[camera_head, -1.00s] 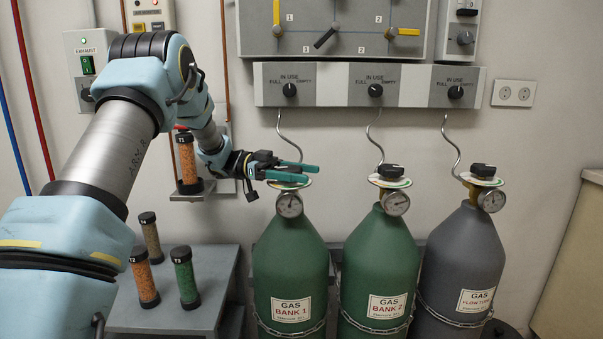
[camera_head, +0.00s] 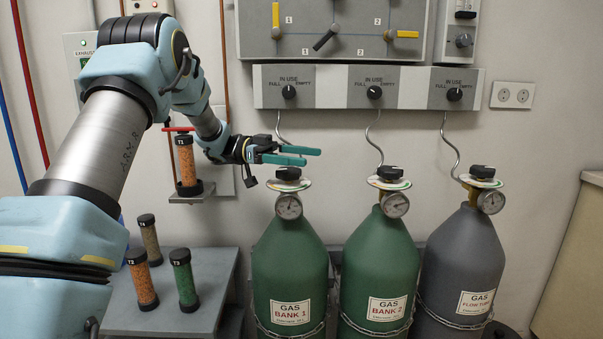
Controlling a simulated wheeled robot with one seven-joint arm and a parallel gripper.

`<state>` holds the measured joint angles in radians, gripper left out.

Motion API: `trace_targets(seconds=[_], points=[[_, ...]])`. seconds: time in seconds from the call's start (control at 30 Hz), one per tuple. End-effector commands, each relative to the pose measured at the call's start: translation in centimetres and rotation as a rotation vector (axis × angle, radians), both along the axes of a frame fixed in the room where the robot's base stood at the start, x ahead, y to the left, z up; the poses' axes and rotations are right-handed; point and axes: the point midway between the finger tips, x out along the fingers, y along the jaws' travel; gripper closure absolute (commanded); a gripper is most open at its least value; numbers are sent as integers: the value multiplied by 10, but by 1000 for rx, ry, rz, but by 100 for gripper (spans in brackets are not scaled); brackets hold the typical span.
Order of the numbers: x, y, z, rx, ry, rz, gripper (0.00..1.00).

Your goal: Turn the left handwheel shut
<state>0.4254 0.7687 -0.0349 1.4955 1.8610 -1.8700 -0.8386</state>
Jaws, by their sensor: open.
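The left handwheel (camera_head: 288,173) is a black knob on top of the green cylinder labelled GAS BANK 1 (camera_head: 290,250), above a pale ring and a round gauge (camera_head: 289,206). My gripper (camera_head: 312,156) reaches in from the left with its green fingers pointing right. The fingers are apart, with nothing between them. They are a little above the left handwheel and appear clear of it. Whether they are directly over it in depth I cannot tell.
The middle (camera_head: 390,172) and right (camera_head: 482,171) handwheels top the other two cylinders. A thin hose (camera_head: 279,128) rises behind my fingers to the grey switch panel (camera_head: 325,87). A shelf tube marked T1 (camera_head: 186,160) stands beside my wrist. Several tubes stand on the grey table (camera_head: 210,290).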

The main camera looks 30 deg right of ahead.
Motion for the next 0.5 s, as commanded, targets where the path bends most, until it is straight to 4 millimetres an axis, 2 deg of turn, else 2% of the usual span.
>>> trace_targets(seconds=[0.1,0.23,0.5], points=[[0,0,24,-4,-5,0,0],[0,0,43,-2,-3,-1,0],[0,0,57,-1,0,0,0]])
